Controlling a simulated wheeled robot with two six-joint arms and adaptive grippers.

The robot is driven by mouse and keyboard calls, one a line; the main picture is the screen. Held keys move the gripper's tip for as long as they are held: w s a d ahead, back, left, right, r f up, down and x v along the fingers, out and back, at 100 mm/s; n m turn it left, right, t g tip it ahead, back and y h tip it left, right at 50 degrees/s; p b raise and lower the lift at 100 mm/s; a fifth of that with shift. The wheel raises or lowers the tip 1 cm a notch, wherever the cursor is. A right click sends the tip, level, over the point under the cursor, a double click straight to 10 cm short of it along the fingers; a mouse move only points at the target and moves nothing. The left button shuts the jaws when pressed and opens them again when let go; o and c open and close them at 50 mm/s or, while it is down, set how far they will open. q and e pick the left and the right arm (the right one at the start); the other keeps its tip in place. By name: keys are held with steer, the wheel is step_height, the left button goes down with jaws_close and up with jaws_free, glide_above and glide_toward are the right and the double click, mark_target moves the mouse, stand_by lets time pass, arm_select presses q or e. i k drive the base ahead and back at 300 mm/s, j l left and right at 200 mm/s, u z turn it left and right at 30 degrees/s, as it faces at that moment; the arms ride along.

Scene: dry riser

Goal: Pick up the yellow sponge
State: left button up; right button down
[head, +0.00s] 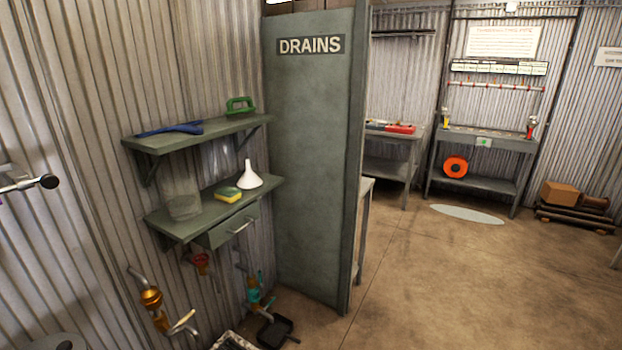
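The yellow sponge (227,197) has a green top layer and lies on the lower green wall shelf (190,222) at the left of the head view. It sits left of a white funnel (249,178) and right of a clear container (184,202). Nothing is touching the sponge from above. Neither of my grippers can be made out in this view.
An upper shelf (165,144) above holds a blue tool (172,129) and a green-handled item (240,105). A drawer (234,227) hangs under the lower shelf. Pipes with valves (152,299) stand below. The DRAINS partition (308,160) stands to the right; floor beyond is open.

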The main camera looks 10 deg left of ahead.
mark_target(228, 194)
steer(key=i+l, duration=0.15)
steer(key=i, duration=0.4)
steer(key=i+l, duration=0.15)
steer(key=i, duration=0.35)
steer(key=i+l, duration=0.15)
steer(key=i, duration=0.4)
steer(key=i+l+u, duration=0.2)
steer(key=i+u, duration=0.3)
steer(key=i+l+u, duration=0.25)
steer(key=u, duration=0.2)
steer(key=i+l+u, duration=0.25)
steer(key=l+u, duration=0.25)
steer(key=i+l+u, duration=0.2)
steer(key=l+u, duration=0.3)
